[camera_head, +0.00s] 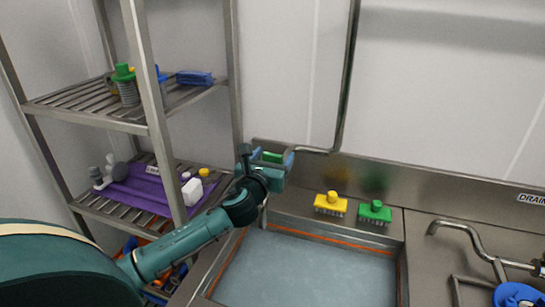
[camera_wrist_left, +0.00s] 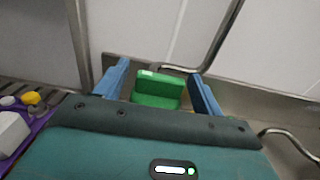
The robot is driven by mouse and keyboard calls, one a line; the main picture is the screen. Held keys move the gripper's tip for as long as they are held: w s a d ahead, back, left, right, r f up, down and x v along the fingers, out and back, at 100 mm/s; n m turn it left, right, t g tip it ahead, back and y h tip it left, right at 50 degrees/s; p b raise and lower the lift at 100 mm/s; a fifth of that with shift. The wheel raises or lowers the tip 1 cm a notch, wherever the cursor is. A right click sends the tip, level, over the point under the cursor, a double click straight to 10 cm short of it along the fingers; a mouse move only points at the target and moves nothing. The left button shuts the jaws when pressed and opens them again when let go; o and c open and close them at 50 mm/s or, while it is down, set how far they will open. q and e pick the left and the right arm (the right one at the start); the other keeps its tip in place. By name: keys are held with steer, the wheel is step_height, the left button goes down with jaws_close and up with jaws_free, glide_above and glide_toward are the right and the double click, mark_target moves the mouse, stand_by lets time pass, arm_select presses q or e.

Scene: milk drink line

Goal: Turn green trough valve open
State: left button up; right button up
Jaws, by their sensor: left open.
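The green trough valve handle (camera_head: 271,157) shows at the back left corner of the steel trough, at the lower end of a wall pipe. In the left wrist view the green handle (camera_wrist_left: 158,90) is a block between my gripper's two blue fingers. My left gripper (camera_head: 272,152) is open around the handle, with a gap on each side of it in the left wrist view (camera_wrist_left: 163,88). The gripper partly hides the valve body in the head view. The trough (camera_head: 305,270) holds a grey-blue surface with an orange edge. My right gripper is not in view.
A yellow brush (camera_head: 330,204) and a green brush (camera_head: 375,212) sit on the ledge right of the valve. A steel rack (camera_head: 160,130) with a purple mat (camera_head: 150,190) stands left. A curved tap (camera_head: 470,238) and blue item (camera_head: 518,296) are at right.

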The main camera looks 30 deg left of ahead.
arm_select(q)
steer(key=shift+c, duration=0.6)
steer(key=c, duration=0.9)
steer(key=shift+o, duration=0.2)
